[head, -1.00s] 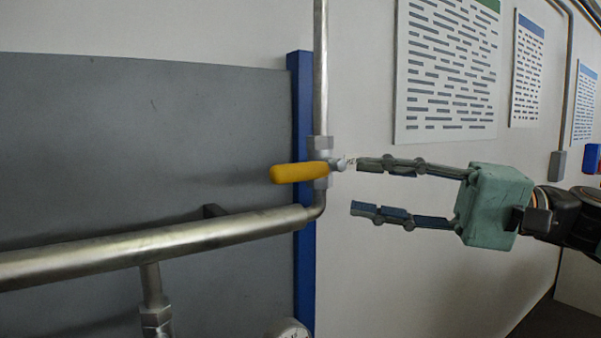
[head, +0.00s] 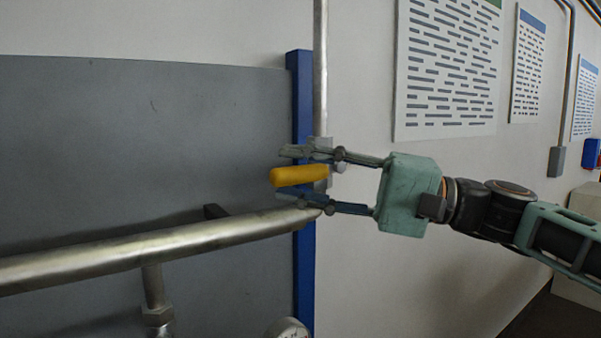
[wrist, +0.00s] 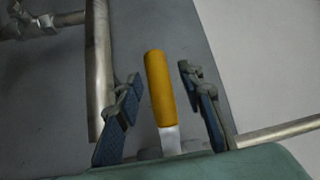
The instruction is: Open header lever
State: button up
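The header lever has a yellow handle (head: 299,175) that lies level, pointing left from the valve on the vertical pipe in the head view. In the wrist view the yellow handle (wrist: 158,86) stands between the two fingers, with its bare metal shank below it. My gripper (head: 292,175) is open, one finger above the handle and one below it. In the wrist view my gripper (wrist: 158,92) shows a gap on both sides of the handle, so neither finger appears to touch it. The valve body is partly hidden behind the fingers.
A thick metal header pipe (head: 150,252) runs just below the lower finger. A vertical pipe (head: 320,70) rises behind the gripper, next to a blue post (head: 303,100). A gauge (head: 288,329) sits below.

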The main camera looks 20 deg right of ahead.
grip_shut()
jog(key=shift+f, duration=0.1)
dwell(0.4)
